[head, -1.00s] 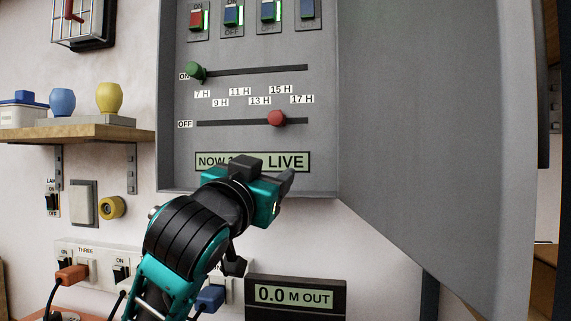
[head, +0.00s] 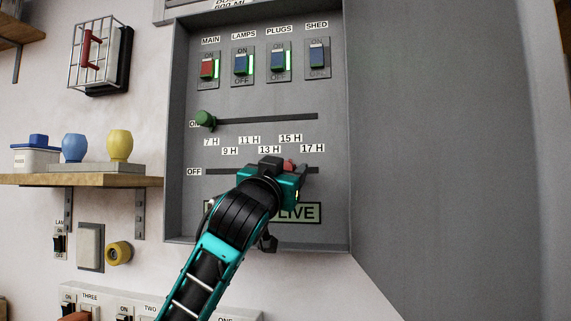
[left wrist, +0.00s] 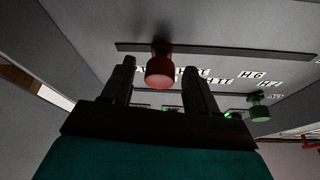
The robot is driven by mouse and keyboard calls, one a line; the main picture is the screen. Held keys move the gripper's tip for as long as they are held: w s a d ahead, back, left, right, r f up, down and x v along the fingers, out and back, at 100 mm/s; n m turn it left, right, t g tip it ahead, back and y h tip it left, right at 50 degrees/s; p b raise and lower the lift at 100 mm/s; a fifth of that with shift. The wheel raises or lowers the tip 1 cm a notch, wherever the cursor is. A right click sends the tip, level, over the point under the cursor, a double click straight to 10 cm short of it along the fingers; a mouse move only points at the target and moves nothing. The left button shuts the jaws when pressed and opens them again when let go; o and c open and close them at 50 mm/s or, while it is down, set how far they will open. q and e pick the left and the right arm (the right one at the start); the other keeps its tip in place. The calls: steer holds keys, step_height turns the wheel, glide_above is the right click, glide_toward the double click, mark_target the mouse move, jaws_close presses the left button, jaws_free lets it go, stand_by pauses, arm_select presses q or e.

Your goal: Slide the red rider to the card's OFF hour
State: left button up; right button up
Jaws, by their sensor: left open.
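The red rider (head: 289,164) sits on the lower OFF slot (head: 222,172), between the 13 H and 17 H labels and near 15 H. My left gripper (head: 298,172) is in front of it in the head view and hides part of it. In the left wrist view the red rider (left wrist: 160,70) stands between the two open fingers (left wrist: 160,88), with gaps on both sides. The green rider (head: 206,119) is at the left end of the upper ON slot, by 7 H; it also shows in the left wrist view (left wrist: 260,110). No card is clearly in view. My right gripper is out of view.
Above the slots are MAIN (head: 209,68), LAMPS, PLUGS and SHED switches. A LIVE display (head: 302,213) is partly hidden below my gripper. The open grey cabinet door (head: 430,130) stands to the right. A shelf (head: 90,180) with pots is at left.

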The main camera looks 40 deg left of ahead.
arm_select(q)
steer(key=shift+w+a+r, duration=0.1)
steer(key=shift+w+a, duration=0.1)
steer(key=shift+w, duration=0.2)
jaws_close()
stand_by(0.4)
